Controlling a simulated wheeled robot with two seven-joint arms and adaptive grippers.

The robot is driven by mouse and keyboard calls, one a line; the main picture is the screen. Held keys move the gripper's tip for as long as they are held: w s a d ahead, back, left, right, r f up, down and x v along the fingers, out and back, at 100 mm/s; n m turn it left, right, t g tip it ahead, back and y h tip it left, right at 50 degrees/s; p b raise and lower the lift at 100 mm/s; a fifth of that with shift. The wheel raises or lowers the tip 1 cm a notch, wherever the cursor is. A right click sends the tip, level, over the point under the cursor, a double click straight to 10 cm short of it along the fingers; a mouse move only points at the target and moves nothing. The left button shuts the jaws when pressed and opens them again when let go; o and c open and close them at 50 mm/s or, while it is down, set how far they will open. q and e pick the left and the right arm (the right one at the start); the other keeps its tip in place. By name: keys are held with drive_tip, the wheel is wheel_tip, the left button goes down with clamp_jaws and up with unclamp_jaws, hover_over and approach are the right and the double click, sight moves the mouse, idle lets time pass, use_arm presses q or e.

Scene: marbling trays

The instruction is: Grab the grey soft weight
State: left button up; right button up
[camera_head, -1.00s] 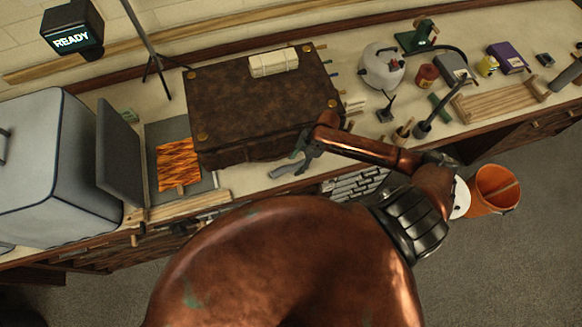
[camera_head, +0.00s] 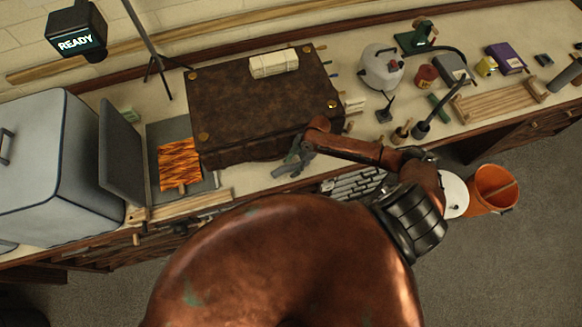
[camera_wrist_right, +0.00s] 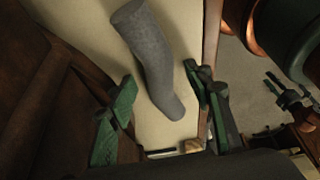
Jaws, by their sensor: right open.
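The grey soft weight (camera_wrist_right: 150,58) is a fabric-like bent tube. In the right wrist view it lies on the pale bench top, its near end between the spread green-padded fingers of my right gripper (camera_wrist_right: 158,108). Neither finger visibly touches it. In the head view the right gripper (camera_head: 298,160) is at the bench's front edge by the brown case, and the weight (camera_head: 283,171) shows partly beside it, the rest hidden by the fingers.
The brown case (camera_head: 255,110) stands close behind the right gripper. A tray with an orange marbled sheet (camera_head: 180,163) is to the left. A wooden rack (camera_head: 500,103) and small tools are to the right. An orange bucket (camera_head: 494,188) stands on the floor.

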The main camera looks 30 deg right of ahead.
drive_tip(key=shift+c, duration=0.2)
clamp_jaws()
idle(0.3)
